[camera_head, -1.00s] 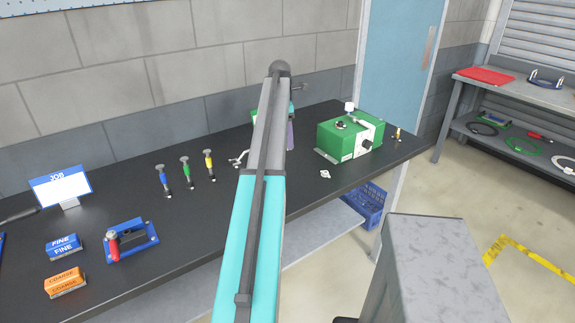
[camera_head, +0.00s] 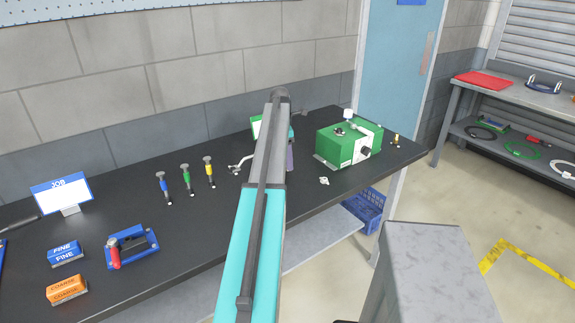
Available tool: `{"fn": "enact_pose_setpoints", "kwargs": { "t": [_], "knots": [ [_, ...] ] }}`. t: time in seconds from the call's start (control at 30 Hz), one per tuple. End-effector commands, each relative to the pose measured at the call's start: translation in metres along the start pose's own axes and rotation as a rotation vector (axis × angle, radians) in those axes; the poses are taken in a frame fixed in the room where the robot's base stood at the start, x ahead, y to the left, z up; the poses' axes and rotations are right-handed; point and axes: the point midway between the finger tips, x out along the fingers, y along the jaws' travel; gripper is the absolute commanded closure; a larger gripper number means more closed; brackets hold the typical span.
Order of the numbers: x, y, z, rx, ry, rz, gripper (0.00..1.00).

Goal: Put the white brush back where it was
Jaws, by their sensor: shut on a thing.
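My gripper is hidden behind my own raised arm, so its jaws and anything in them do not show. I cannot make out the white brush anywhere in this view. Three small upright tools stand in a row on the black bench (camera_head: 200,230): one blue (camera_head: 163,185), one green (camera_head: 186,177) and one yellow (camera_head: 209,169). Right of them lies a bent silver item (camera_head: 239,164). A small white part (camera_head: 324,181) lies on the bench in front of the green box; it is too small to identify.
A green box with knobs (camera_head: 348,146) stands at the bench's right end. Another green object (camera_head: 256,127) is partly hidden behind my arm. Front left are a blue frame with a red handle (camera_head: 132,248), blue FINE block (camera_head: 65,253), orange COARSE block (camera_head: 66,290) and JOB sign (camera_head: 62,193).

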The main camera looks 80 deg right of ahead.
Motion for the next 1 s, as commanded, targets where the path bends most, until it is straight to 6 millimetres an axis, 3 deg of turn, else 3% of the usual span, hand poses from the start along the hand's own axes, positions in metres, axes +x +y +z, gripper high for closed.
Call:
{"fn": "enact_pose_setpoints", "kwargs": {
  "t": [0.33, 0.83, 0.87, 0.93, 1.0],
  "knots": [
    [0.031, -0.001, -0.003, 0.001, 0.0, -0.001, 0.74],
    [0.037, -0.001, -0.003, 0.002, 0.0, 0.0, 0.74],
    [0.036, -0.001, -0.002, 0.002, 0.0, 0.0, 0.33],
    [0.036, -0.001, -0.002, 0.002, 0.0, 0.0, 0.21],
    [0.036, -0.001, -0.002, 0.002, 0.0, 0.0, 0.19]
  ]
}}
